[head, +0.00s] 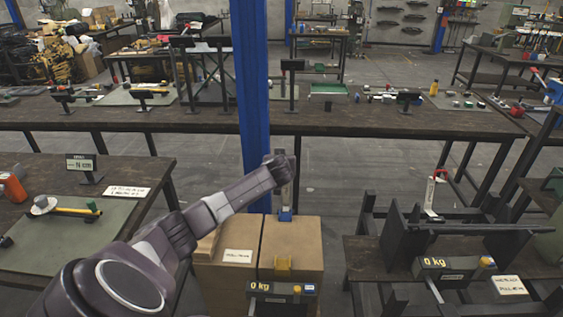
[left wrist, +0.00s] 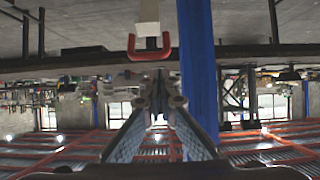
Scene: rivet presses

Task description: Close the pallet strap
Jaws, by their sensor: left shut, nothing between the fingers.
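A cardboard box (head: 235,272) stands in front of the blue pillar, with a thin dark line running over its top. An upright pale lever (head: 287,192) rises from a blue base (head: 285,215) at the box's back edge. In the left wrist view, which is upside down, a pale lever ends in a red U-shaped handle (left wrist: 150,52). My left gripper (left wrist: 157,100) is shut and empty, apart from the handle in that picture; the distance is unclear. In the head view, my left wrist end overlaps the lever's upper part, hiding the handle and fingertips. My right gripper is not in view.
The blue pillar (head: 251,100) rises close to my left wrist. A "0 kg" display (head: 281,288) and a yellow bracket (head: 283,266) are at the box's front. A low bench (head: 365,260) at right bears another red-handled lever (head: 437,180). A bench (head: 130,215) stands left.

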